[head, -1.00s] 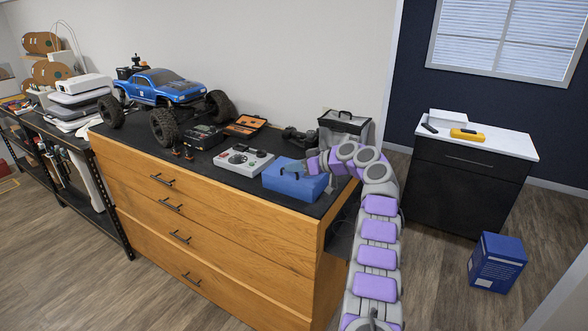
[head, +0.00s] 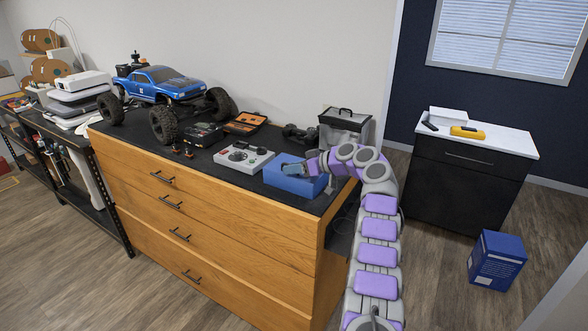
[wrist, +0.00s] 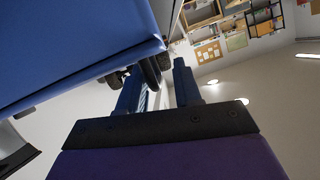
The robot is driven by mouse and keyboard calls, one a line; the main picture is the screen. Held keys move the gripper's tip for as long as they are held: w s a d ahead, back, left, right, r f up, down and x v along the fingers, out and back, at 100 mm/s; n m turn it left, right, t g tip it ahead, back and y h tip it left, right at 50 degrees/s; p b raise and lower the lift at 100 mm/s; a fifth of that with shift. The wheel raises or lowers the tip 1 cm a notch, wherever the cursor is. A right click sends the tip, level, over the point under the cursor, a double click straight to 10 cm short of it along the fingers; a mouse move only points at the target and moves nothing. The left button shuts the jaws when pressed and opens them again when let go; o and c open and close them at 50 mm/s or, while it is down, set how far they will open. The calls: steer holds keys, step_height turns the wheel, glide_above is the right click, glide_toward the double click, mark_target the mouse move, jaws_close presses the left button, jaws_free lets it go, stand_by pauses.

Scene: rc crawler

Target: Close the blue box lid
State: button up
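The blue box (head: 295,186) sits on the dark top near the right end of the wooden drawer cabinet. My gripper (head: 290,168) reaches over it from the right, with its fingertips low at the box's top. Whether they touch it, and how far the lid is open, I cannot tell at this size. In the wrist view a large blue panel with a straight edge, seemingly part of the box (wrist: 70,40), fills the upper left beside the fingers. There my gripper (wrist: 158,70) has its two fingers apart, with nothing clearly held between them.
A grey controller box (head: 243,158) stands left of the blue box. A clear case with a black handle (head: 345,128) is behind it. A blue RC truck (head: 165,88) and an orange tool case (head: 246,122) are further left. The cabinet's front edge (head: 210,192) is close.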

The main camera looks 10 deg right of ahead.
steer(key=shift+r, duration=0.1)
stand_by(0.3)
steer(key=shift+d+r, duration=0.2)
steer(key=shift+d, duration=0.05)
steer(key=p+v, duration=0.1)
steer(key=v, duration=1.6)
steer(key=shift+f, duration=0.15)
steer(key=shift+w, duration=0.1)
